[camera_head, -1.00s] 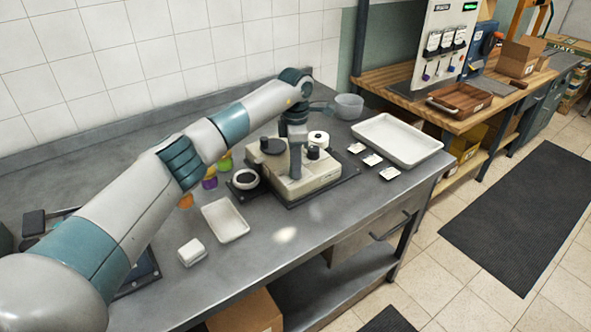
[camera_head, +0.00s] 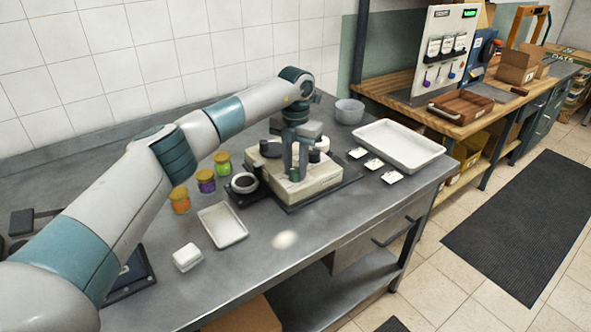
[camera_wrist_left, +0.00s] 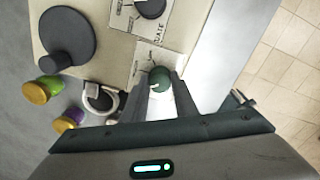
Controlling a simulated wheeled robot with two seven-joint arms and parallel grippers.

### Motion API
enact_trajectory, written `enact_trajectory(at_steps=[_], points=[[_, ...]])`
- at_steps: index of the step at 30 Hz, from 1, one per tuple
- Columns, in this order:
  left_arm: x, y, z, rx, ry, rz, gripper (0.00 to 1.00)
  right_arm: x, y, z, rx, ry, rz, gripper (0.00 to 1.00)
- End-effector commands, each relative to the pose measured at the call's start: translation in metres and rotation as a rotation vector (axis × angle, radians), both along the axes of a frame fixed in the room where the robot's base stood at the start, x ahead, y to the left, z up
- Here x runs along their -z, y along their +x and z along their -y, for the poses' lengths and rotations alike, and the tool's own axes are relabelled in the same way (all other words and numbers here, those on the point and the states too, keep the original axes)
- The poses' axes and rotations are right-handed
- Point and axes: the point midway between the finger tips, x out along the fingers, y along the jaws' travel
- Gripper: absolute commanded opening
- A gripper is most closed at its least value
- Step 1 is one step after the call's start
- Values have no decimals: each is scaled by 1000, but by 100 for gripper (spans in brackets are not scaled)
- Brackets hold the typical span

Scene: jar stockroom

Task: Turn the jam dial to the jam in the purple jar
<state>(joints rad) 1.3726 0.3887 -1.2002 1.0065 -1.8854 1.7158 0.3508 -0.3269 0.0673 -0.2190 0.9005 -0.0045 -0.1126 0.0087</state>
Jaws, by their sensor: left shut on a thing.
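A beige machine (camera_head: 318,181) stands on the grey steel bench, with black knobs and a dark disc on top. My left gripper (camera_head: 293,170) points down at its front. In the left wrist view the gripper (camera_wrist_left: 160,85) is shut on a round dark green dial (camera_wrist_left: 159,77) with a small pale mark, beside a printed white label. What the mark points to is not readable. The purple jar (camera_head: 206,181) stands on the bench between an orange jar (camera_head: 180,199) and a green jar (camera_head: 223,163). The purple jar also shows in the left wrist view (camera_wrist_left: 62,125). My right gripper is not in view.
A small empty tray (camera_head: 223,225) and a white block (camera_head: 187,257) lie at the front left. A large white tray (camera_head: 399,146), several small cards and a grey bowl (camera_head: 349,111) are to the right. A black ring-topped unit (camera_head: 245,185) adjoins the machine.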

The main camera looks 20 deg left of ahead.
Motion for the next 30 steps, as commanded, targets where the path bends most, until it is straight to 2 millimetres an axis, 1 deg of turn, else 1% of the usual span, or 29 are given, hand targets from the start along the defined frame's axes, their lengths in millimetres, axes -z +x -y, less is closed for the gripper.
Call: enact_trajectory(at_steps=[3, 10, 15, 26, 27, 29, 30], points=[[-1, 1, -1, -84, 0, 3, 4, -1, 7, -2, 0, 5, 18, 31], [-2, 1, 0, -190, 0, 3, 4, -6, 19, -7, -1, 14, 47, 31], [-2, 1, 0, -222, -1, 4, 4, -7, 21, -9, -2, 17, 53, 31], [-2, 1, 0, -226, -1, 4, 4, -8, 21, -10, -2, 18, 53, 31], [-2, 1, 0, -226, -1, 4, 31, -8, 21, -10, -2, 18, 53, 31], [-2, 1, 0, -226, -1, 4, 45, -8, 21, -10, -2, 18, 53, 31], [-2, 1, 0, -226, -1, 4, 45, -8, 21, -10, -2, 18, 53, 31]])
